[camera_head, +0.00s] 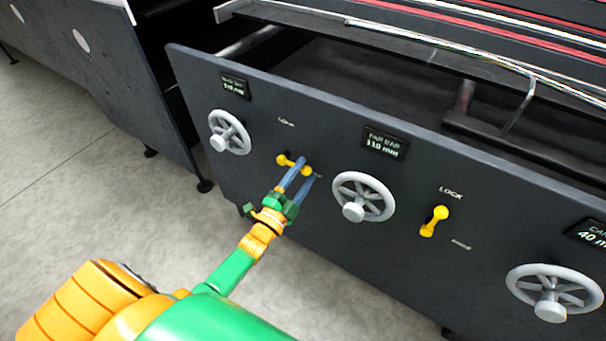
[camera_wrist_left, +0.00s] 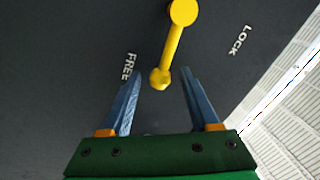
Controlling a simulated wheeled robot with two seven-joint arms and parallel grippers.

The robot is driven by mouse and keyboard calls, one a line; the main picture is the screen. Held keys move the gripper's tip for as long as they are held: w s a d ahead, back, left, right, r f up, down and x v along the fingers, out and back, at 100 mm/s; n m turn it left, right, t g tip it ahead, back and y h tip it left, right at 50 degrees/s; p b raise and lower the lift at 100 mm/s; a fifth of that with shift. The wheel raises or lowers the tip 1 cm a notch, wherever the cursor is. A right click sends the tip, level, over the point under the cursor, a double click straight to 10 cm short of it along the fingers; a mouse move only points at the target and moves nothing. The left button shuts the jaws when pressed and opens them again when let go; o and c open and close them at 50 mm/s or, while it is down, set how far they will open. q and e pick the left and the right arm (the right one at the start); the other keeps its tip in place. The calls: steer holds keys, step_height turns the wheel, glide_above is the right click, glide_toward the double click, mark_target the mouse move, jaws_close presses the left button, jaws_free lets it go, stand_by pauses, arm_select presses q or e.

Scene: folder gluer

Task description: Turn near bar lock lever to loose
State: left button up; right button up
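The near bar lock lever (camera_head: 289,160) is yellow and sits on the dark machine panel, below a LOCK label (camera_head: 286,122). In the left wrist view the lever (camera_wrist_left: 172,47) runs from a round yellow end at the top down to a smaller knob between my fingertips. A FREE label (camera_wrist_left: 130,67) lies to its left and a LOCK label (camera_wrist_left: 238,41) to its right. My left gripper (camera_head: 309,169) is at the lever with its two blue fingers apart, also seen in the left wrist view (camera_wrist_left: 161,80). Gaps show beside the knob. My right gripper is not in view.
A grey handwheel (camera_head: 229,132) is left of the lever and another handwheel (camera_head: 363,197) is close to the right of my left gripper. A second yellow lever (camera_head: 434,221) and a third handwheel (camera_head: 553,292) are farther right. Open floor (camera_head: 75,190) lies at the left.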

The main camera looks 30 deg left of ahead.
arm_select(q)
steer(key=s+f, duration=0.1)
steer(key=s, duration=0.6)
steer(key=shift+a+p, duration=0.25)
steer(key=shift+p, duration=0.05)
